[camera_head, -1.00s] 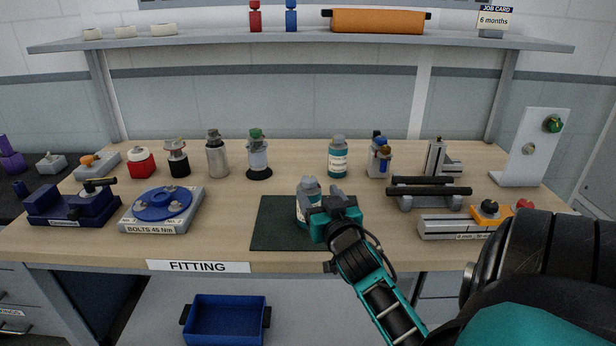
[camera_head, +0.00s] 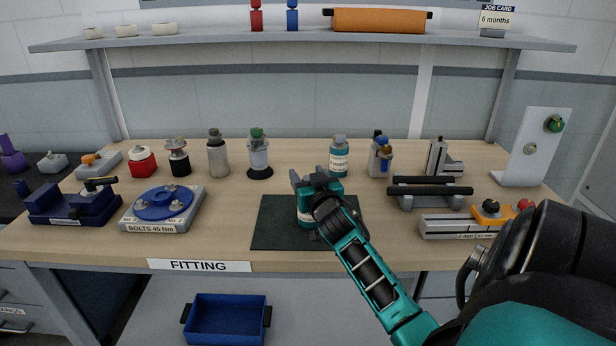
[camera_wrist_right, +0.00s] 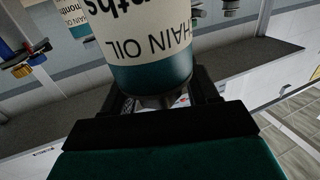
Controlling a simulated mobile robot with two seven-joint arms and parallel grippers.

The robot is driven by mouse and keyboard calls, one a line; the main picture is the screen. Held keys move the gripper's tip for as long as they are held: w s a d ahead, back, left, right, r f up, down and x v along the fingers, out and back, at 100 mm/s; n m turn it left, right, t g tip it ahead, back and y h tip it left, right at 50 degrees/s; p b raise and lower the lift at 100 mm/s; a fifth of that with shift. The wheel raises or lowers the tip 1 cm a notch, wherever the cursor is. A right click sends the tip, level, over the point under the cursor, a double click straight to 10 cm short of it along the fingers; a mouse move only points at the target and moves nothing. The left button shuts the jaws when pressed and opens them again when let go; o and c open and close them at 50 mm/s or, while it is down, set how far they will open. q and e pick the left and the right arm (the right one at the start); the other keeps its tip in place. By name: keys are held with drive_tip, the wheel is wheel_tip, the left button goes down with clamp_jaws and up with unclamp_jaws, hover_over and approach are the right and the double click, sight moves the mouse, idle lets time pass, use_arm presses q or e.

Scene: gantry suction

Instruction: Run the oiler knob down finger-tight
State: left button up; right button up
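The oiler, a clear-bodied cup on a black base (camera_head: 259,172), stands upright at the back of the bench with a green knob (camera_head: 257,133) on top. My right gripper (camera_head: 312,181) is away from it, in front and to the right, at the top of a teal and white bottle (camera_head: 304,206) on the dark mat. In the right wrist view the bottle (camera_wrist_right: 150,50) shows upside down with a "CHAIN OIL" label. The fingers (camera_wrist_right: 160,95) stand apart on either side of its narrow end, with small gaps showing. The bottle's cap is mostly hidden. My left gripper is not in view.
Behind stand a grey canister (camera_head: 217,157), a second teal bottle (camera_head: 339,158) and a small bottle holder (camera_head: 380,160). A blue flange (camera_head: 162,204) is at left, a black-barred stand (camera_head: 430,190) at right. The dark mat (camera_head: 270,235) is otherwise clear. A shelf (camera_head: 200,42) runs above.

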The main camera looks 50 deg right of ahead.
drive_tip(key=c, duration=0.8)
drive_tip(key=shift+m+g+h+b, duration=0.45)
drive_tip(key=shift+m+h, duration=0.15)
drive_tip(key=shift+h, duration=0.1)
drive_tip(key=o, duration=1)
drive_tip(key=shift+s, duration=0.15)
